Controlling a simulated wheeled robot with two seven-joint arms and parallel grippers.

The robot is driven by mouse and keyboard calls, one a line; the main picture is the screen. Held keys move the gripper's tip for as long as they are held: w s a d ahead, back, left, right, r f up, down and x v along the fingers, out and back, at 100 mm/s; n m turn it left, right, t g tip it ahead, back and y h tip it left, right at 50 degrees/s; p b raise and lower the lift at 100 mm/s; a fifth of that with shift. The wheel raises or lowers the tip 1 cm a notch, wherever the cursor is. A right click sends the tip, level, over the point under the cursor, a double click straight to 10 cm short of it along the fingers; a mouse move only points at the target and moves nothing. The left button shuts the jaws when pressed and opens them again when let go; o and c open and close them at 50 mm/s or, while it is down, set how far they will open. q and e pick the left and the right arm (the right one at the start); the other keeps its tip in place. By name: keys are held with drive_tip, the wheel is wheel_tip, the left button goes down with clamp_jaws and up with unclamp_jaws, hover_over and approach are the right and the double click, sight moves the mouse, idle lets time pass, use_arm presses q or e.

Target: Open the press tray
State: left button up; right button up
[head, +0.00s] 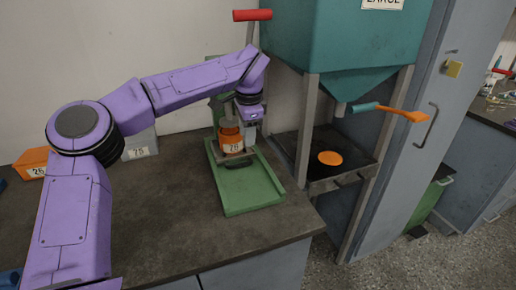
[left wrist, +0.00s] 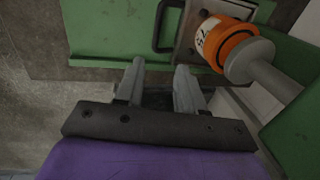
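The press has a green base (head: 245,200) on the counter and a lever with a red grip (head: 252,15). An orange cylinder with a white number label (head: 231,138) stands on the press's metal tray plate, which shows in the left wrist view (left wrist: 188,46). The plate has a dark loop handle (head: 238,164), also in the left wrist view (left wrist: 160,28). My left gripper (head: 250,131) is beside the orange cylinder. In the left wrist view its fingers (left wrist: 160,82) are apart with nothing between them, short of the handle. My right gripper is not in view.
A teal hopper (head: 345,50) on metal legs stands right of the press, with an orange-handled lever (head: 400,113) and an orange disc (head: 330,158) below. An orange bin (head: 32,160) and a grey bin (head: 141,146) stand along the wall. The front counter (head: 180,235) is clear.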

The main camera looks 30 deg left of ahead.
use_arm(q)
hover_over(244, 165)
drive_tip(key=s, duration=0.2)
wheel_tip(244, 165, down, 5)
drive_tip(key=shift+s+r, duration=0.1)
drive_tip(key=w+f, duration=0.1)
drive_tip(key=f, duration=0.2)
drive_tip(key=w+f, duration=0.1)
drive_tip(key=shift+w+f, duration=0.3)
drive_tip(key=shift+f, duration=0.05)
drive_tip(key=shift+s+a+r, duration=0.15)
drive_tip(key=shift+s+r, duration=0.05)
drive_tip(key=shift+s, duration=0.2)
drive_tip(key=shift+w+f, duration=0.15)
clamp_jaws()
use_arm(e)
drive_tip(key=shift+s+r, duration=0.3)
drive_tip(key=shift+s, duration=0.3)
